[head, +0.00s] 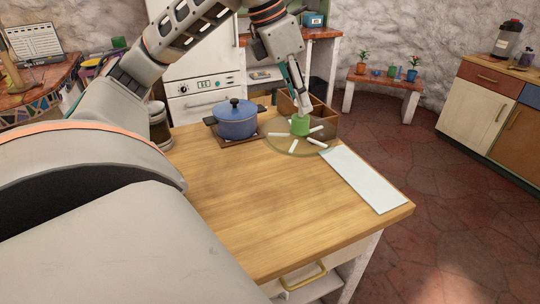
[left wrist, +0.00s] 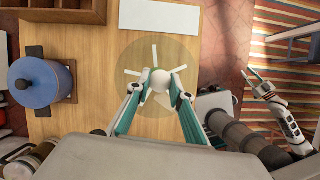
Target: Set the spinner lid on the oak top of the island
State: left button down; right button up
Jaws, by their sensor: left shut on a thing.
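The spinner lid (head: 276,148) is a clear round disc with white spokes and a green knob (head: 300,125). My left gripper (head: 302,113) is shut on the knob from above. The lid is over the far right part of the island's oak top (head: 235,190); I cannot tell whether it touches the wood.
A blue pot (head: 236,124) on a dark trivet stands left of the lid. A wooden divided box (head: 322,117) is just behind it. A white board (head: 362,180) lies to its right along the edge. The near and middle oak top is clear.

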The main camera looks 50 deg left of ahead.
aim_at(279, 134)
pick_arm(q)
notch_tip(279, 134, down, 20)
jog(key=b, duration=0.7)
jog(key=shift+r, duration=0.2)
jog(key=c, duration=1.8)
grip_release()
jog(key=p+v, duration=0.3)
jog(key=v, duration=0.9)
jog(key=shift+w+r, duration=0.1)
jog(key=shift+r, duration=0.15)
